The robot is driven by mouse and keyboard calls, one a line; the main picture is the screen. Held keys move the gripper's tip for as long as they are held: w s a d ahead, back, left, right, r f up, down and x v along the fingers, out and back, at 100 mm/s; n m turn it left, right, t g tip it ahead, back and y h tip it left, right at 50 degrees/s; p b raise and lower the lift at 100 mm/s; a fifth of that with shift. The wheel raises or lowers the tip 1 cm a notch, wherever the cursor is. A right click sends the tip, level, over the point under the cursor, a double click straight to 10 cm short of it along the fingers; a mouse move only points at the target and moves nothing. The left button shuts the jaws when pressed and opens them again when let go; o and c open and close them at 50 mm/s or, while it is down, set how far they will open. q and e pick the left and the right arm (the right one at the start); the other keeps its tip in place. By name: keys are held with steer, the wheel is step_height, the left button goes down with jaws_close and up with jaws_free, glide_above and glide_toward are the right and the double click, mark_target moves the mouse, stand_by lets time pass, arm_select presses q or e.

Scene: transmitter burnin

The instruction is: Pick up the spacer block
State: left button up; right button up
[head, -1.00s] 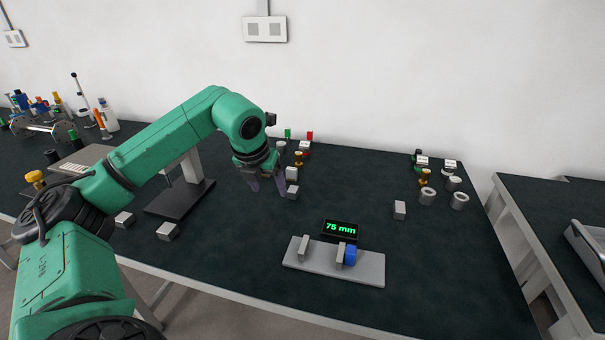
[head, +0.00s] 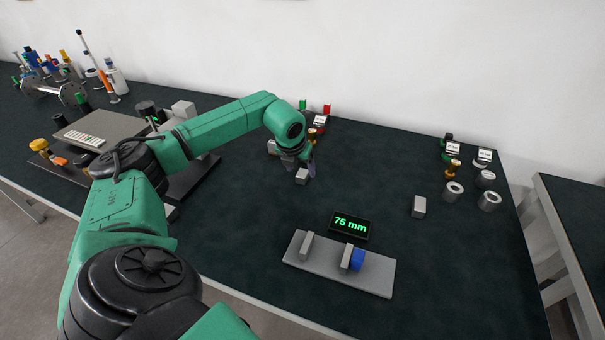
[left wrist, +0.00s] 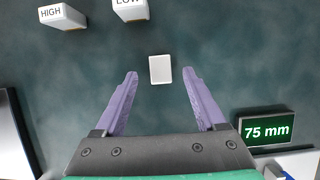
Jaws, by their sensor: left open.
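The spacer block, a small plain pale grey block (head: 302,177), lies on the dark bench top just below my left gripper (head: 300,166). In the left wrist view the block (left wrist: 161,69) appears centred between the purple fingertips of my left gripper (left wrist: 160,72). The gripper points down and is open, with a clear gap on both sides of the block. It holds nothing. How far the tips are above the bench is hard to tell. My right gripper is not in view.
Blocks marked HIGH (left wrist: 63,16) and LOW (left wrist: 130,8) stand farther up-left. Another grey block (head: 418,207) and metal rings (head: 453,191) are to the right. The bench centre is clear.

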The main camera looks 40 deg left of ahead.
arm_select(q)
steer(key=shift+x, duration=1.35)
steer(key=shift+r, duration=0.1)
jaws_close()
steer(key=shift+r, duration=0.1)
